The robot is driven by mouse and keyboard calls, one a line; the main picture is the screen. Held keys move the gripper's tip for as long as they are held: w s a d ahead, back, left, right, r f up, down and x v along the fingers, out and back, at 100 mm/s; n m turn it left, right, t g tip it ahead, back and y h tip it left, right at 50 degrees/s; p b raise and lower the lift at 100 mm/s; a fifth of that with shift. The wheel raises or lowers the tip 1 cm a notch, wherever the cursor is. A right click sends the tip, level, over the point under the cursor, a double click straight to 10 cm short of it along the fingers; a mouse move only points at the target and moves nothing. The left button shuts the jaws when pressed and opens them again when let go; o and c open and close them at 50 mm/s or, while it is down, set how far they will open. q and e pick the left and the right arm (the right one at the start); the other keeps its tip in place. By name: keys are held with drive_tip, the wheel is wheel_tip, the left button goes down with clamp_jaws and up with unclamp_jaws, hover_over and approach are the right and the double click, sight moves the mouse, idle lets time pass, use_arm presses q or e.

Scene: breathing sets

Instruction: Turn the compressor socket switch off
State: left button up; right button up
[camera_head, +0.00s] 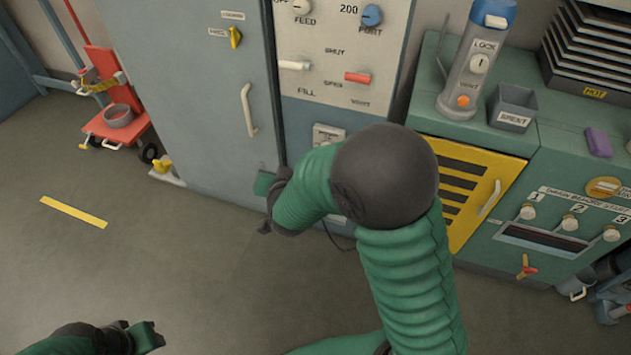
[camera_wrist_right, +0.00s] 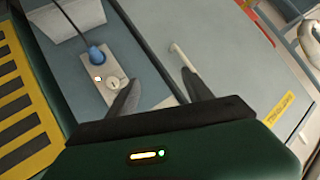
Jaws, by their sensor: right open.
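The compressor socket (camera_wrist_right: 103,68) is a pale plate on a grey-blue panel in the right wrist view. A blue plug with a cord sits at its upper end. In the head view only the top of a plate (camera_head: 328,134) shows; my right arm hides the rest. My right gripper (camera_head: 264,206) is open and empty, and its fingers (camera_wrist_right: 160,78) are apart from the switch, which lies left of them in the wrist view. My left gripper (camera_head: 146,337) is low at the left, its jaws unclear.
The grey cabinet door (camera_head: 210,90) has a pale handle (camera_head: 249,110) close to my right gripper. A yellow vented panel (camera_head: 465,190) and a green bench (camera_head: 570,170) stand at right. A red cart (camera_head: 115,120) is at far left.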

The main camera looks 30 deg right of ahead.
drive_tip(key=d+f+m+h+b, duration=0.8)
drive_tip(key=f+h+b, duration=0.2)
drive_tip(key=f+b, duration=0.35)
drive_tip(key=b+x, duration=0.2)
drive_tip(key=x, duration=0.3)
drive_tip(key=b+x, duration=0.2)
drive_tip(key=x, duration=0.3)
drive_tip(key=b+x, duration=0.2)
drive_tip(key=x, duration=0.3)
drive_tip(key=shift+s+d+r+b, duration=0.15)
drive_tip(key=shift+d+r+b, duration=0.2)
drive_tip(key=shift+d+r, duration=0.1)
drive_tip(key=shift+d, duration=0.15)
use_arm(q)
drive_tip(key=s+x, duration=0.2)
drive_tip(key=x, duration=1)
drive_tip(key=s+f+x, duration=0.1)
drive_tip(key=s+x, duration=0.2)
drive_tip(key=x, duration=0.8)
drive_tip(key=shift+f, duration=0.5)
drive_tip(key=shift+s, duration=0.1)
